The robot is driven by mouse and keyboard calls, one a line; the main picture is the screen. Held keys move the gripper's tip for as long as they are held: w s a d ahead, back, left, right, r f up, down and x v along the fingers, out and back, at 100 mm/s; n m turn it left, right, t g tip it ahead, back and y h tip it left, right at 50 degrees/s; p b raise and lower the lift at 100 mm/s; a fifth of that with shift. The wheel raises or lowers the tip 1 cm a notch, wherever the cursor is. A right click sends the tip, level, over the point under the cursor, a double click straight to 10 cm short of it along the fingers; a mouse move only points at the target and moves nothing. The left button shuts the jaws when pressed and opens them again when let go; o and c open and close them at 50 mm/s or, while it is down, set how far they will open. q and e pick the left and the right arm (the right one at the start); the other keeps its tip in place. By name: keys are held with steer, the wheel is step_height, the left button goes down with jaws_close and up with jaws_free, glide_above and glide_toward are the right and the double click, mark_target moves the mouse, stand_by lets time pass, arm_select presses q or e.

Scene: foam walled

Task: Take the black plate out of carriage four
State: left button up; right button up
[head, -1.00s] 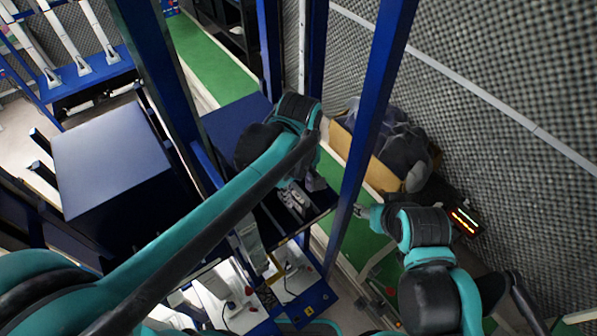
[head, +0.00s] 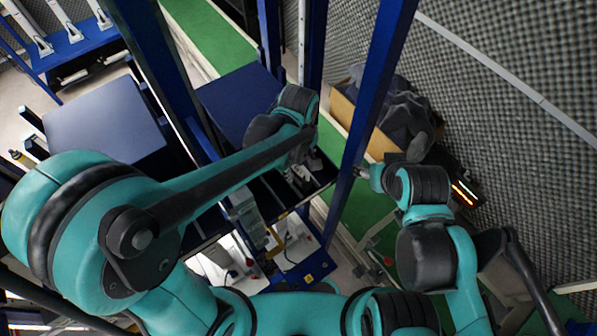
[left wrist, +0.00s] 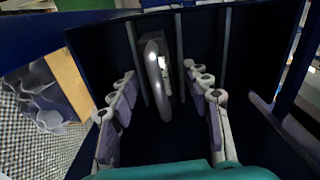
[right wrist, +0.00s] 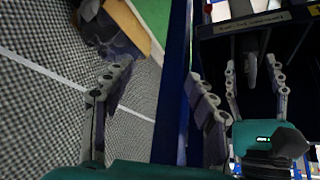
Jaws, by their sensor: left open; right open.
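The black plate (left wrist: 157,75) stands on edge in a dark slotted carriage (left wrist: 200,30), seen in the left wrist view between thin upright dividers. My left gripper (left wrist: 163,105) is open, one finger on each side of the plate and apart from it. In the head view the left gripper (head: 304,172) is over the carriage and partly hides it. The plate's edge (right wrist: 250,68) also shows between the left fingers in the right wrist view. My right gripper (head: 362,172) is open and empty, beside the blue post. I cannot read which carriage number this is.
A blue post (head: 370,90) stands between my two grippers. A dark blue flat-topped box (head: 105,115) is at left. A grey mesh wall (head: 500,110) closes the right side.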

arm_select(q)
jaws_close()
steer(key=shift+w+r, duration=0.1)
steer(key=shift+r, duration=0.05)
